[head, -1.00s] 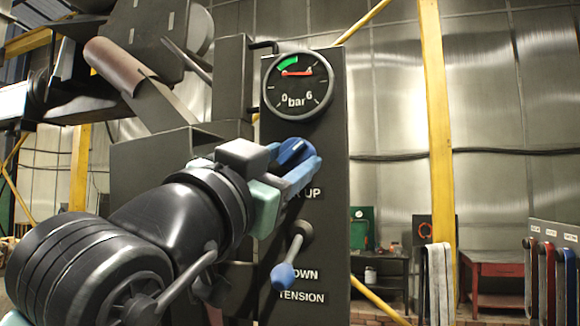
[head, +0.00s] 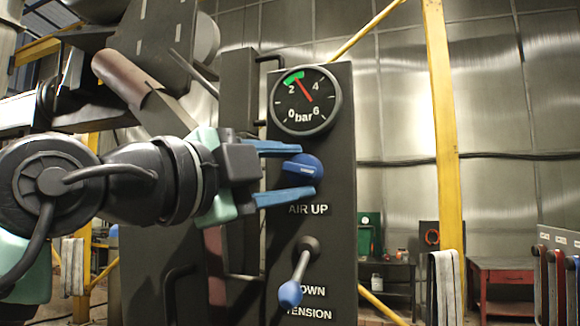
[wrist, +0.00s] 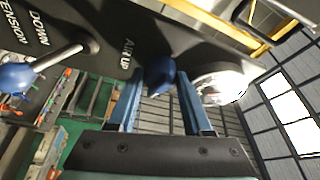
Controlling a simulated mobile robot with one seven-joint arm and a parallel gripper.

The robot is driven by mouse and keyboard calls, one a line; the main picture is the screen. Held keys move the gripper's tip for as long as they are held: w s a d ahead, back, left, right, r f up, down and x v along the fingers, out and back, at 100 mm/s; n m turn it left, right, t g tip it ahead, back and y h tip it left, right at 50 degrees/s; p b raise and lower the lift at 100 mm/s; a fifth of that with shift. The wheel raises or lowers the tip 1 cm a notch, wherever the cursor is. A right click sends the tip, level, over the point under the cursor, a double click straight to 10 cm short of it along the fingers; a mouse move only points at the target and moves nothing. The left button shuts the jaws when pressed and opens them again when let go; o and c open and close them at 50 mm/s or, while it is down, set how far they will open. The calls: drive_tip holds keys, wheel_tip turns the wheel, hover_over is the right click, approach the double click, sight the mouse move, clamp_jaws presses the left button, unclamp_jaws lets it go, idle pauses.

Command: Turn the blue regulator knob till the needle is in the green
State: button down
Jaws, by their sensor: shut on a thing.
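The blue regulator knob (head: 303,169) sits on the dark panel (head: 340,230) above the words AIR UP. My gripper (head: 287,172) reaches it from the left, with one blue finger above the knob and one below. It is shut on the knob. In the wrist view the knob (wrist: 160,75) shows between the two fingertips (wrist: 158,88). The round gauge (head: 305,100) is above, marked in bar from 0 to 6. Its red needle (head: 304,90) points up and left, with its tip at the green band (head: 293,77).
A lever with a blue ball end (head: 289,293) sticks out of the panel below my gripper, near the words DOWN and TENSION. A yellow post (head: 440,150) and a red table (head: 503,270) stand to the right, well behind.

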drive_tip(key=shift+m+g, duration=0.3)
drive_tip(key=shift+m, duration=0.6)
drive_tip(key=shift+c, duration=1.6)
unclamp_jaws()
